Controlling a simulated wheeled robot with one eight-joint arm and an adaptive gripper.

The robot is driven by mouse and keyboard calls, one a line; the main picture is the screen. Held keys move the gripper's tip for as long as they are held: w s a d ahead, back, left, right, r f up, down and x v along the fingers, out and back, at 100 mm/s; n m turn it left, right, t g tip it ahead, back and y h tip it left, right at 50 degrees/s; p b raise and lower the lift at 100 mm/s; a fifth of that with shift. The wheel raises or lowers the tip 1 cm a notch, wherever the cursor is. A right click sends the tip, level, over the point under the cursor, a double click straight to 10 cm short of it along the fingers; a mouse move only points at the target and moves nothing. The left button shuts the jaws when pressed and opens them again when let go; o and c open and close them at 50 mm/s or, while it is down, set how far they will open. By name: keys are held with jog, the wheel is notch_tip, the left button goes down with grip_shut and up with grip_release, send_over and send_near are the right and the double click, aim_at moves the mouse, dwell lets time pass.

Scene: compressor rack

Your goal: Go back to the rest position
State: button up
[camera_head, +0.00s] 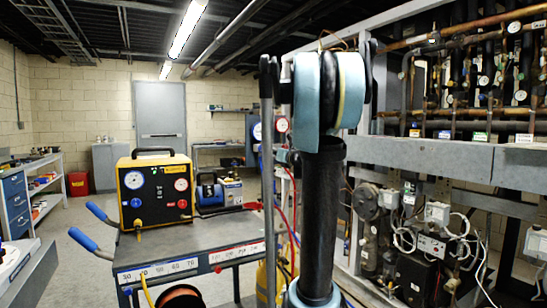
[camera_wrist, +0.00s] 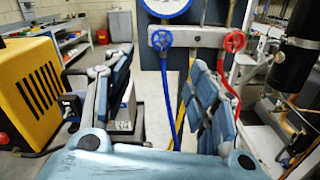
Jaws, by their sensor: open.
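My gripper (camera_wrist: 160,62) is in the wrist view, with its blue-grey padded fingers spread wide apart and nothing held between them. Beyond the fingers is a gauge manifold with a blue-rimmed gauge (camera_wrist: 164,6), a blue valve knob (camera_wrist: 161,40) and a red valve knob (camera_wrist: 234,42). A blue hose and a red hose hang from it. In the head view my raised arm stands upright in the middle and hides part of the manifold, whose red-rimmed gauge (camera_head: 282,124) shows beside it. I cannot make out my gripper's fingers in the head view.
A grey cart (camera_head: 200,255) carries a yellow-black gauge unit (camera_head: 155,190) and a blue pump (camera_head: 210,190). The yellow unit (camera_wrist: 35,95) is close on the left in the wrist view. The compressor rack (camera_head: 440,155) fills the right. Open floor (camera_head: 75,235) lies left of the cart.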

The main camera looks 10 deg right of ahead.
jog(key=s+a+f+n+g+y, duration=0.1)
jog(key=s+a+f+n+g, duration=0.4)
jog(key=s+f+n, duration=0.5)
jog(key=s+a+f+n+g+y, duration=0.1)
jog(key=s+a+f+n+g, duration=0.3)
jog(key=s+a+f+n, duration=0.55)
jog(key=s+d+f+n+g+h, duration=0.2)
jog(key=s+f+n, duration=0.3)
jog(key=s, duration=0.3)
jog(key=s+d+f+n+g+h, duration=0.2)
jog(key=s+d+f+n, duration=0.3)
jog(key=s, duration=0.4)
jog(key=s+d+f+n+g+h, duration=0.2)
jog(key=s+d+f+n+h, duration=0.1)
jog(key=s+f+n, duration=0.3)
jog(key=s+d, duration=0.1)
jog(key=s, duration=0.1)
jog(key=shift+s+d+f, duration=0.2)
jog(key=shift+s+f, duration=0.1)
jog(key=shift+s, duration=0.05)
